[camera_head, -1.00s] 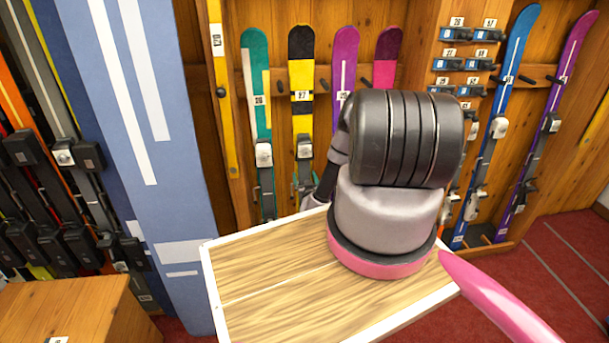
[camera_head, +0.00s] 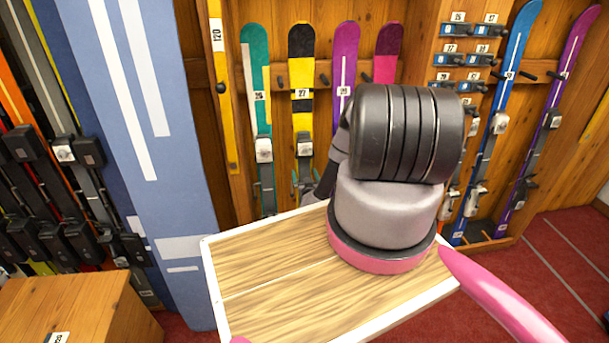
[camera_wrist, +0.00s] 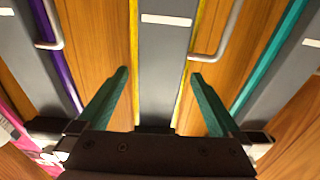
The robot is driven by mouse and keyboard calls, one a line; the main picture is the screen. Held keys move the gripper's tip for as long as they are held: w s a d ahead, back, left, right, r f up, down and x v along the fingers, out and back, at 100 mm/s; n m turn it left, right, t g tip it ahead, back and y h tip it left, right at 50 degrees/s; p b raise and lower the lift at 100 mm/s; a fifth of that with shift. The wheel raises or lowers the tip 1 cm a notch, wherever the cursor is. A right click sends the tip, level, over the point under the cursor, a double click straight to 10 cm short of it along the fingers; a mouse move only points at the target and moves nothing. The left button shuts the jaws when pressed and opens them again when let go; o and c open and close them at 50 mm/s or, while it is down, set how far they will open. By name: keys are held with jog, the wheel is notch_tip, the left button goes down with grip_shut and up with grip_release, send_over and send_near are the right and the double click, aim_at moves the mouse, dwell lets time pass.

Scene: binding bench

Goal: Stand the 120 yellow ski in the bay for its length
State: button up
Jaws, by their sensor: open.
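A yellow-and-black ski (camera_head: 301,75) with a number label stands upright in the wall rack in the head view, between a teal ski and a purple ski. In the wrist view, a yellow-edged ski with a grey plate (camera_wrist: 165,50) runs between my fingers, apparently the same one. My gripper (camera_wrist: 159,73) is open, with one green fingertip on each side of that ski. I see gaps on both sides and no grip. In the head view my arm hides most of my gripper. A narrow yellow strip (camera_head: 217,80) labelled 120 stands upright left of the teal ski.
The teal ski (camera_head: 256,75), purple ski (camera_head: 345,65) and magenta ski (camera_head: 385,70) stand close by. A white-edged wooden bench (camera_head: 270,270) lies below my arm. A blue panel (camera_head: 185,220) stands left. Blue (camera_head: 490,130) and purple (camera_head: 550,125) skis stand right. Red floor shows at right.

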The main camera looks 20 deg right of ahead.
dwell(0.3)
jog(key=v, duration=1.3)
jog(key=shift+r, duration=0.15)
dwell(1.3)
jog(key=shift+v, duration=2.35)
